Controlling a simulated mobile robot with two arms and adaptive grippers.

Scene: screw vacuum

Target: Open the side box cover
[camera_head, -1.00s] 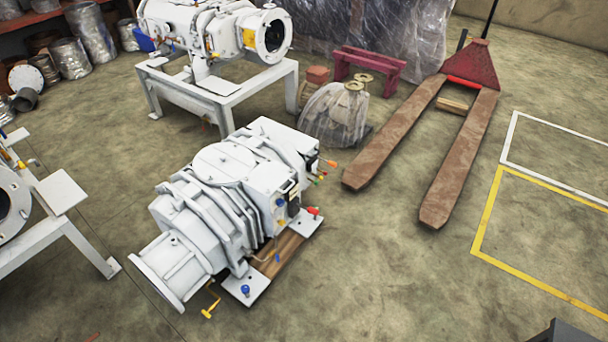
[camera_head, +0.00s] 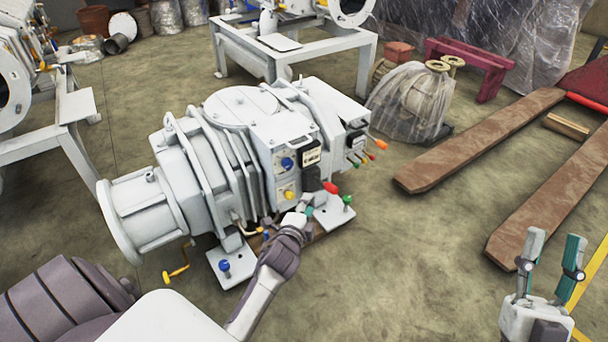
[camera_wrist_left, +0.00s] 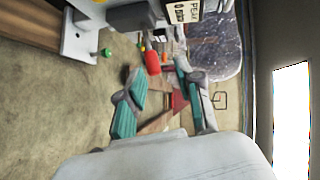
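The white screw vacuum (camera_head: 225,150) stands on the floor in the head view. Its near side carries a side box (camera_head: 285,165) with a blue and a yellow knob and a black-and-white label panel (camera_head: 311,156). I cannot make out the cover's edge. A red knob (camera_head: 331,187) sticks out below the panel. My left gripper (camera_head: 308,205) is close below and left of this knob. In the left wrist view its teal-padded fingers (camera_wrist_left: 158,88) are apart, with the red knob (camera_wrist_left: 152,62) just beyond the tips. My right gripper (camera_head: 552,252) is open and empty at the right.
Colored levers (camera_head: 365,156) stick out at the vacuum's right end. A yellow crank (camera_head: 178,272) is by its foot. A wrapped drum (camera_head: 415,103) and a pallet jack's brown forks (camera_head: 480,140) lie to the right. The floor between is free.

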